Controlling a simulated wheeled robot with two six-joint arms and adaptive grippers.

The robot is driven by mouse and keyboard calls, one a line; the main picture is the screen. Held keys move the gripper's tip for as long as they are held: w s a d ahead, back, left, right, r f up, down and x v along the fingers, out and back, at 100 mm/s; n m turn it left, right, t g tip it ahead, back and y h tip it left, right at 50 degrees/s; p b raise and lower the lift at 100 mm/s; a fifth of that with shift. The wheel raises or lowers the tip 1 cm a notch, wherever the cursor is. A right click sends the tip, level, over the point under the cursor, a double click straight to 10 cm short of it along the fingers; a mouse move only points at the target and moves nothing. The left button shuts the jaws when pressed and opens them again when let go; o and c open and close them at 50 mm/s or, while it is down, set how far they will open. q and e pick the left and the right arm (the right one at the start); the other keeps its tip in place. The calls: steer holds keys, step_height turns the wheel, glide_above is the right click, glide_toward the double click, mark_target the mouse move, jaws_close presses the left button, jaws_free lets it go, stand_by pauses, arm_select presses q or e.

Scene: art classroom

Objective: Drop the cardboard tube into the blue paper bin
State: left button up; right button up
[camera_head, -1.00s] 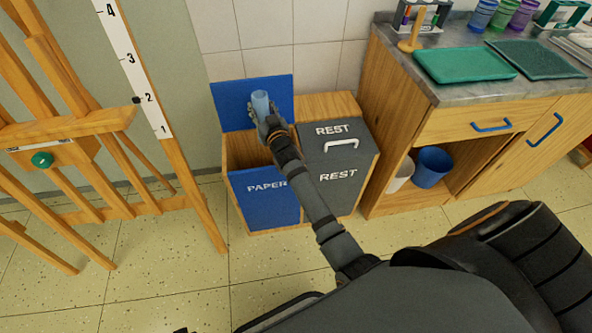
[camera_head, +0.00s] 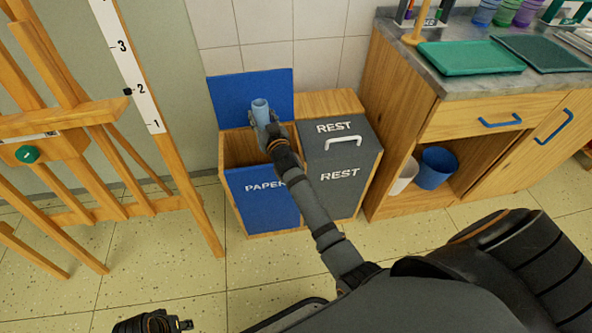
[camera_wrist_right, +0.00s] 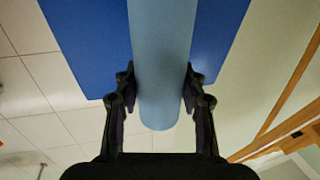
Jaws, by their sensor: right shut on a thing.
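The cardboard tube is light blue (camera_head: 260,108) and stands upright in my right gripper (camera_head: 265,124), which is shut on it. In the right wrist view the tube (camera_wrist_right: 161,65) runs between the two fingers of the right gripper (camera_wrist_right: 160,95). The gripper and tube are above the back part of the paper bin (camera_head: 262,199), which has a blue front marked PAPER. Its blue lid (camera_head: 235,92) is raised against the wall, behind the tube. My left gripper (camera_head: 165,324) shows only partly at the bottom edge, and its jaws are unclear.
The closed grey REST bin (camera_head: 341,165) adjoins the paper bin on the right. A wooden easel (camera_head: 120,140) stands at the left. A cabinet (camera_head: 455,123) with green trays (camera_head: 466,58) stands at the right. The floor in front of the bins is clear.

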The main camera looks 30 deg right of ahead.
steer(key=o, duration=0.8)
steer(key=shift+o, duration=0.2)
steer(key=shift+s+f, duration=0.1)
steer(key=shift+s, duration=0.2)
steer(key=s, duration=1.1)
steer(key=shift+s+a, duration=0.2)
steer(key=shift+a, duration=0.05)
